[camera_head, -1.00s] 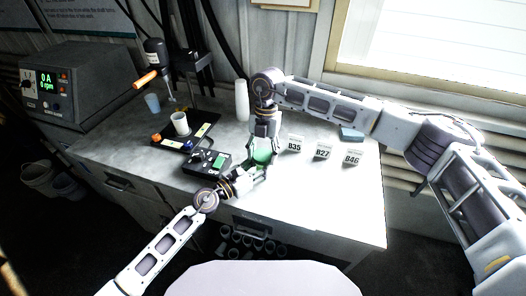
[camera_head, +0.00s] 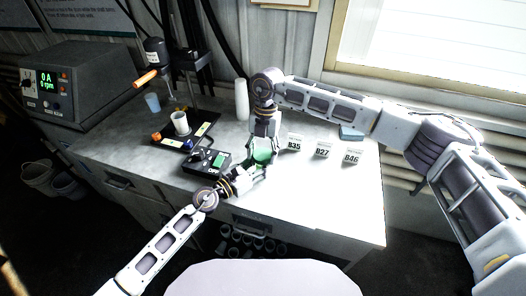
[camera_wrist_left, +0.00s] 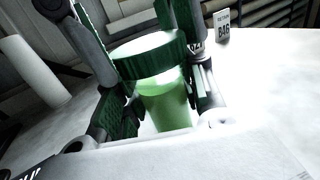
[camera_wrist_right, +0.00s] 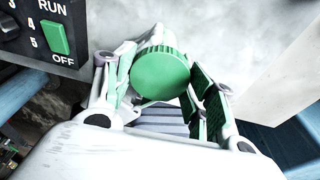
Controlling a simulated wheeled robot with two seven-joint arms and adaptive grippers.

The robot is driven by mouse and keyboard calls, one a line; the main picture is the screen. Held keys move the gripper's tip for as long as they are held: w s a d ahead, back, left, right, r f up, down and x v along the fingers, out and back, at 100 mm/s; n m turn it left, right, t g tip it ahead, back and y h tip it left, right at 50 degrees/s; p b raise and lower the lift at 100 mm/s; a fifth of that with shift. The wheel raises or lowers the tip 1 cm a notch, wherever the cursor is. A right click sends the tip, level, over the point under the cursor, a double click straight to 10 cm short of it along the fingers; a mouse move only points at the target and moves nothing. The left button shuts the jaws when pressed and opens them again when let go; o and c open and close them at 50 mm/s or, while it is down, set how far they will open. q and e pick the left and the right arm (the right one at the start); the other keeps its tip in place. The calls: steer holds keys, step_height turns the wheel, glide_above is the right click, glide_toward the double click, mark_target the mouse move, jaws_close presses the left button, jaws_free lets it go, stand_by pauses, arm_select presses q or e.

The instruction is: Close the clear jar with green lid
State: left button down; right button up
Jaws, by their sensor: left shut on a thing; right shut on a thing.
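The clear jar (camera_wrist_left: 165,105) stands upright on the bench, tinted green by its contents or the lid's reflection. The green lid (camera_wrist_left: 148,55) is on its mouth, roughly level; I cannot tell how tightly it sits. In the right wrist view the lid (camera_wrist_right: 160,75) shows as a round green disc between the fingers. My left gripper (camera_head: 262,170) is shut on the jar's body from the front left. My right gripper (camera_head: 264,148) comes down from above and is shut on the lid. In the head view the grippers hide most of the jar.
Cards B35 (camera_head: 294,143), B27 (camera_head: 323,150) and B46 (camera_head: 352,157) stand right of the jar. A white bottle (camera_head: 241,100) stands behind. The front right bench is clear.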

arm_select(q)
steer(key=shift+s+d+r, duration=0.15)
steer(key=shift+d+r, duration=0.05)
arm_select(e)
steer(key=shift+d+f, duration=0.15)
steer(key=shift+f, duration=0.45)
steer(key=o, duration=0.6)
arm_select(q)
steer(key=shift+a, duration=0.1)
arm_select(e)
steer(key=shift+r, duration=0.25)
arm_select(q)
steer(key=shift+w+a+f, duration=0.1)
steer(key=shift+w+f, duration=0.05)
steer(key=shift+w, duration=0.05)
arm_select(e)
steer(key=shift+w+r, duration=0.15)
steer(key=shift+r, duration=0.85)
steer(key=shift+w+r, duration=0.15)
steer(key=shift+r, duration=0.85)
steer(key=c, duration=1.1)
steer(key=shift+s+f, duration=0.15)
steer(key=shift+f, duration=0.65)
